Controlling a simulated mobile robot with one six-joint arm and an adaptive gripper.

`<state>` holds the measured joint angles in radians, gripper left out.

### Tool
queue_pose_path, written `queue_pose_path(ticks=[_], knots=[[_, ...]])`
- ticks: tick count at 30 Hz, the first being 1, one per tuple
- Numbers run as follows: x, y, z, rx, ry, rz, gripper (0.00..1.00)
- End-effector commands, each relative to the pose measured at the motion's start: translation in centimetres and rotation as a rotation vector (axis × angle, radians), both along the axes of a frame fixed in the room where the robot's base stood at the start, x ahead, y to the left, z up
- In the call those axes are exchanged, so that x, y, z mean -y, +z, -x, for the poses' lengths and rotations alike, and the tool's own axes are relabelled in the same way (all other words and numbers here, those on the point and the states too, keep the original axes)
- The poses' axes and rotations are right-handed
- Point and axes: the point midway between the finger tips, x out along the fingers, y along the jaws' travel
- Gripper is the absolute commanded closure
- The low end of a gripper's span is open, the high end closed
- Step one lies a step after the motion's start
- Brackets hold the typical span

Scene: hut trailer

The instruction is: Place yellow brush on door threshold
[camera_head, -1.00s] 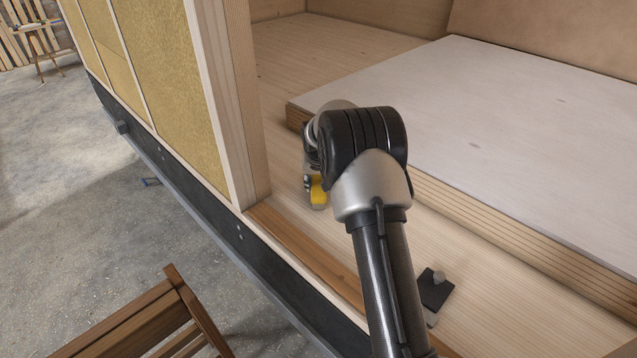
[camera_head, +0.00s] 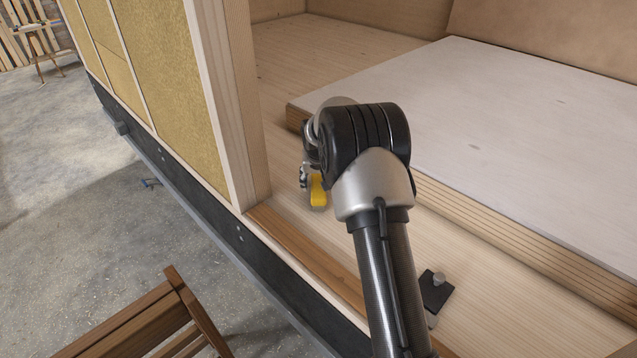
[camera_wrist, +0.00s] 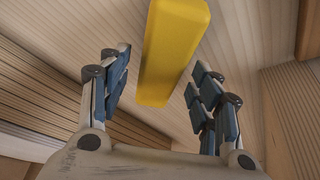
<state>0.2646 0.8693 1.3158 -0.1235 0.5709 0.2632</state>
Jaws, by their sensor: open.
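The yellow brush (camera_wrist: 173,50) shows in the wrist view as a yellow block running between my two blue-padded fingers, with gaps on both sides. My gripper (camera_wrist: 160,66) is open around it, and neither finger is seen touching it. In the head view a yellow part of the brush (camera_head: 317,190) shows beside my wrist, just inside the door post. My arm hides much of the gripper and brush there. The door threshold (camera_head: 300,243) is a brown wooden strip along the doorway edge, nearer than the brush.
A door post (camera_head: 235,110) stands left of my gripper. A raised pale panel (camera_head: 490,130) lies to the right. A black plate with a knob (camera_head: 435,290) sits on the pale floor near my arm. A wooden chair (camera_head: 150,320) stands outside.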

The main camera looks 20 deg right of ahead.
Motion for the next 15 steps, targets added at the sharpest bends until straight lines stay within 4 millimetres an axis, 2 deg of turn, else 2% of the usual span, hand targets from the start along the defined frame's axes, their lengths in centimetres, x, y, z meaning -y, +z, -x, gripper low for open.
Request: queue_pose_path(ticks=[1,9,15], knots=[[-0.2,1.4,0.3,0.003,0.0,0.0,0.42],[-1.1,6.8,2.3,0.004,0.0,0.001,0.42],[-1.6,9.2,3.4,0.002,0.0,0.0,0.42]])
